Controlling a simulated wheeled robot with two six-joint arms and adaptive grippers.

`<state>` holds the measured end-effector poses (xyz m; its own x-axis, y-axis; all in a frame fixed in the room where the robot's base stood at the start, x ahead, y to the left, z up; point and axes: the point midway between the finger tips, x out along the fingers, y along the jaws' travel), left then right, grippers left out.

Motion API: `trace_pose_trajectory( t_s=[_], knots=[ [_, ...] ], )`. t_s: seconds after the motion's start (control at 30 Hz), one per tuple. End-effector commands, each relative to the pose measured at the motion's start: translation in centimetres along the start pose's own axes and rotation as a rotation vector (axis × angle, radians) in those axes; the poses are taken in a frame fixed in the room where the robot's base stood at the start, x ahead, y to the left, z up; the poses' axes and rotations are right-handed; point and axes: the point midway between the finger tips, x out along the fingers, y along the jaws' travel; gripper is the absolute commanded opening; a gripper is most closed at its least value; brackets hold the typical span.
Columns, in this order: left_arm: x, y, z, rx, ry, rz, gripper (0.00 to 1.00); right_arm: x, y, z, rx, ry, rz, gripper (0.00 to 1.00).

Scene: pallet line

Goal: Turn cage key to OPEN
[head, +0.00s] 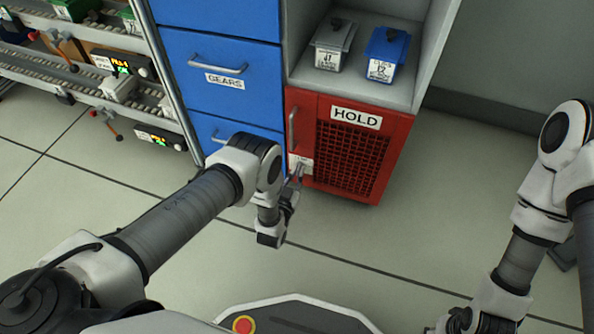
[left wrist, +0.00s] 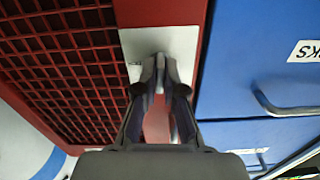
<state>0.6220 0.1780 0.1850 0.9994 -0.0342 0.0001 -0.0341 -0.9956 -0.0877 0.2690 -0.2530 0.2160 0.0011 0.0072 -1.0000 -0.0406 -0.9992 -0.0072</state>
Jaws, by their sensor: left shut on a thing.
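The red cage (head: 352,150) with a mesh front and a HOLD label stands under the grey shelf. Its pale key plate (head: 294,160) is at the left edge of the door, and it also shows in the left wrist view (left wrist: 188,42). My left gripper (head: 297,178) is at this plate, its fingers shut on the key. In the left wrist view the fingertips (left wrist: 160,72) meet in front of the plate and hide most of the key. The key's angle and the plate's lettering cannot be read. My right gripper (head: 462,320) is low at the bottom edge, far from the cage.
Blue drawers (head: 222,80), one labelled GEARS, stand left of the cage. A grey lidded box (head: 334,44) and a blue one (head: 388,50) sit on the shelf above. A roller rack (head: 80,75) is at the far left. The floor right of the cage is clear.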

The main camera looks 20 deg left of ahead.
Motion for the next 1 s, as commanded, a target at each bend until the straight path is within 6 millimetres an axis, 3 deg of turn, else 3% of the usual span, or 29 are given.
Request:
trace_pose_trajectory(
  t_s=[0.73,0.8,0.83,1.0],
  knots=[
    [-0.03,-0.04,0.08,-0.104,-0.001,-0.001,0.0,-0.42,-0.01,0.03,-0.001,-0.001,0.0,0.4],
    [-0.03,-0.03,0.07,-0.104,-0.001,-0.001,0.29,-0.42,-0.01,0.03,-0.001,-0.001,0.0,0.4],
    [-0.03,-0.03,0.07,-0.104,-0.001,-0.001,0.33,-0.42,-0.01,0.02,-0.001,-0.001,0.0,0.4],
    [-0.02,-0.02,0.04,-0.103,-0.001,0.0,0.33,-0.43,-0.01,0.02,-0.001,-0.001,0.0,0.4]
  ],
)
